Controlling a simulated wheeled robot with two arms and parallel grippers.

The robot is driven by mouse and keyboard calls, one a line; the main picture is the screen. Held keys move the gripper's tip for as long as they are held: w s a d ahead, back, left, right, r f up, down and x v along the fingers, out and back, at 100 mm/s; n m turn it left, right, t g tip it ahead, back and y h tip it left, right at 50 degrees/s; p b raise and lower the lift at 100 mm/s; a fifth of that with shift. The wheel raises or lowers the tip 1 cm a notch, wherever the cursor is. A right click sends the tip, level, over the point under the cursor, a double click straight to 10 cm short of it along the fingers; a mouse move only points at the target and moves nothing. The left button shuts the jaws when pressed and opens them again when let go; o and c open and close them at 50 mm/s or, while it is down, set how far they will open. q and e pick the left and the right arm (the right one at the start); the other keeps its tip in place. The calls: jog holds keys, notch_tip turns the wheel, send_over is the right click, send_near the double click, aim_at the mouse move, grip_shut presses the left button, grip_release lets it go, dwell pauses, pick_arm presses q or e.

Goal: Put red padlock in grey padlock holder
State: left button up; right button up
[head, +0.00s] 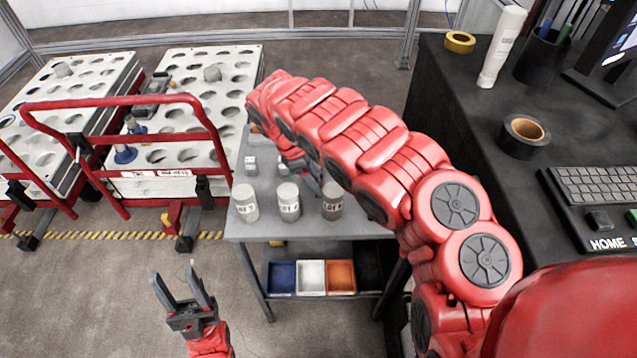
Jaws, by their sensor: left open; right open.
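I cannot make out a red padlock or a grey padlock holder; my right arm covers much of the grey table (262,228). My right arm crosses from the lower right to the table's back. My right gripper (313,178) shows only partly beneath it, low over the table behind the canisters. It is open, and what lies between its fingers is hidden. My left gripper (186,290) is open and empty over the floor at the lower left, apart from the table.
Several labelled grey canisters, one of them (289,201), line the table's front edge. Small metal blocks (251,165) sit behind. Coloured bins, including a blue one (281,277), fill the lower shelf. A red-railed cart (190,181) stands left; a black desk (470,120) stands right.

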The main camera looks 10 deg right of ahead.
jog(key=shift+x, duration=0.8)
grip_shut()
jog(key=shift+r, duration=0.15)
